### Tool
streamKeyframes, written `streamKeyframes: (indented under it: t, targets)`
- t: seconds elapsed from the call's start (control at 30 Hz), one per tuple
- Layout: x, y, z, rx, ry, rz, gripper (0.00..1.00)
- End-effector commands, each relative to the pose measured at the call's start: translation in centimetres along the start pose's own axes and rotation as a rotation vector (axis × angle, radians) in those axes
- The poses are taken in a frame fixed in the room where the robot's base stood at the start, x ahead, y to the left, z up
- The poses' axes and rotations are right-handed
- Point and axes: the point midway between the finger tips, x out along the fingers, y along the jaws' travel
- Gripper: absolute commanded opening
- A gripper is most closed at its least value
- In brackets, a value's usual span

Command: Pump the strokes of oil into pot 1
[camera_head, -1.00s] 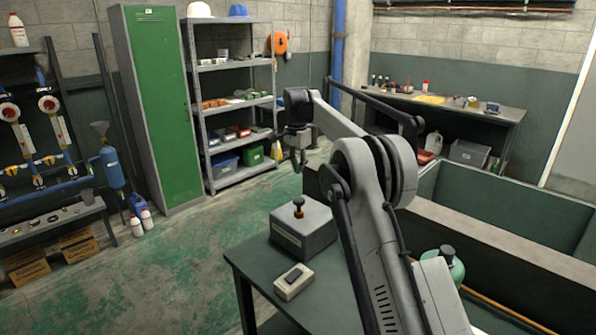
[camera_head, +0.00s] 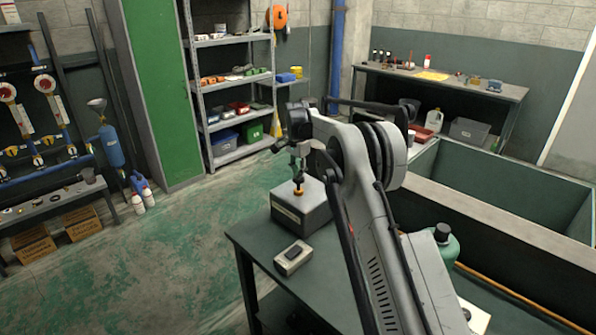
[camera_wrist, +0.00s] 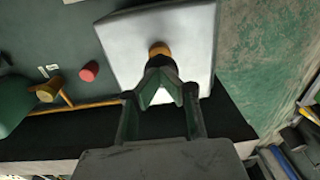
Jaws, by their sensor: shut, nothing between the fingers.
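A grey box (camera_head: 303,210) with an upright black knob on an orange collar (camera_head: 298,190) stands on the dark green table (camera_head: 330,262). My gripper (camera_head: 298,172) is shut and empty, pointing down just above the knob. In the wrist view, my gripper (camera_wrist: 160,98) has its tips together over the pale box top (camera_wrist: 130,40), with the orange collar (camera_wrist: 158,49) just beyond them. I cannot tell whether the tips touch the knob. A blue cylinder with a funnel (camera_head: 111,145) stands by the pipework at the left. No pot 1 label is readable.
A small box with a dark top (camera_head: 293,258) lies on the table in front of the grey box. A green rounded vessel (camera_head: 447,243) stands at the table's right. A walled green basin (camera_head: 500,185) lies behind it. Open floor (camera_head: 170,265) is to the left.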

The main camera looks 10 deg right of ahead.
Motion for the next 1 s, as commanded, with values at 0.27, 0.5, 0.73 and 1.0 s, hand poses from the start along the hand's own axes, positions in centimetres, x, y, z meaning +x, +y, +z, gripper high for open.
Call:
streamKeyframes:
  t: [0.27, 0.5, 0.73, 1.0]
  targets:
    - [0.5, 0.0, 0.0, 0.000, 0.000, 0.000, 0.00]
    - [3.0, 0.1, 0.1, 0.000, 0.000, 0.000, 0.00]
    - [3.2, 0.1, 0.2, 0.000, 0.000, 0.000, 0.00]
    - [2.7, 0.1, 0.2, 0.000, 0.000, 0.000, 0.00]
